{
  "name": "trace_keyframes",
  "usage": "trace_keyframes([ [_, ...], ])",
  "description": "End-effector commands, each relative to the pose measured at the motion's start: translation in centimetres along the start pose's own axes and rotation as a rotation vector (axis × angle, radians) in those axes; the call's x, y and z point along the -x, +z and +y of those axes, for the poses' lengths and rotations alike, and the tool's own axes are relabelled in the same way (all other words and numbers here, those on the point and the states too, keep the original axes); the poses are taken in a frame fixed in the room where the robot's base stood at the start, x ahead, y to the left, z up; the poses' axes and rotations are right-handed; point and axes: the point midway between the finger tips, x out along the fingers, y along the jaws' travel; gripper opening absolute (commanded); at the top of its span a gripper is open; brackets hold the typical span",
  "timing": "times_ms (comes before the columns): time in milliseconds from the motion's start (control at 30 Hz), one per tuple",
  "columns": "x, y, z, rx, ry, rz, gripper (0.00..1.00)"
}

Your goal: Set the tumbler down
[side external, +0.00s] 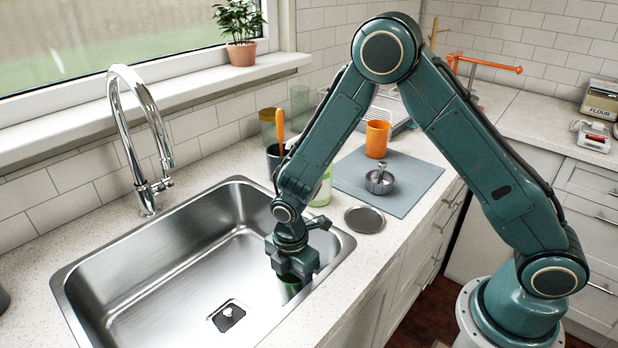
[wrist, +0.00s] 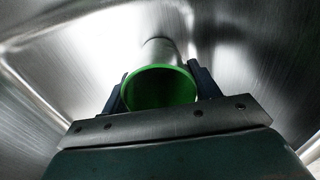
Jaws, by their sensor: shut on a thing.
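The tumbler is green, and its round open rim (wrist: 160,72) faces the camera in the wrist view. My gripper (wrist: 160,88) is shut on it, with one dark finger on each side. In the side view my gripper (side external: 291,268) reaches down into the right end of the steel sink (side external: 165,285). A green part of the tumbler (side external: 289,290) shows just below the gripper there. The rest of it is hidden by the gripper. I cannot tell whether its base touches the sink floor.
The sink's drain (side external: 228,316) lies to the left of the gripper, and the sink floor around it is clear. The chrome faucet (side external: 140,135) stands behind the sink. A grey mat (side external: 415,197) holds an orange cup (side external: 377,139) and a metal item (side external: 380,181).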

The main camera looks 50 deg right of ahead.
Motion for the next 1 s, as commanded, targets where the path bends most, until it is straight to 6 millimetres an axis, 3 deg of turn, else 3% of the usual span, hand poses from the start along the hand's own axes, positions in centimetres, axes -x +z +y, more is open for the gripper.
trace_keyframes([
  [467, -0.57, 0.00, 0.01, 0.000, 0.000, 0.000, 0.38],
  [500, -0.55, 0.00, 0.01, 0.000, 0.000, 0.000, 0.67],
  [600, -0.54, 0.00, 0.02, 0.000, 0.000, 0.000, 0.83],
  [1000, -0.29, -0.01, 0.03, 0.000, 0.001, 0.000, 0.83],
])
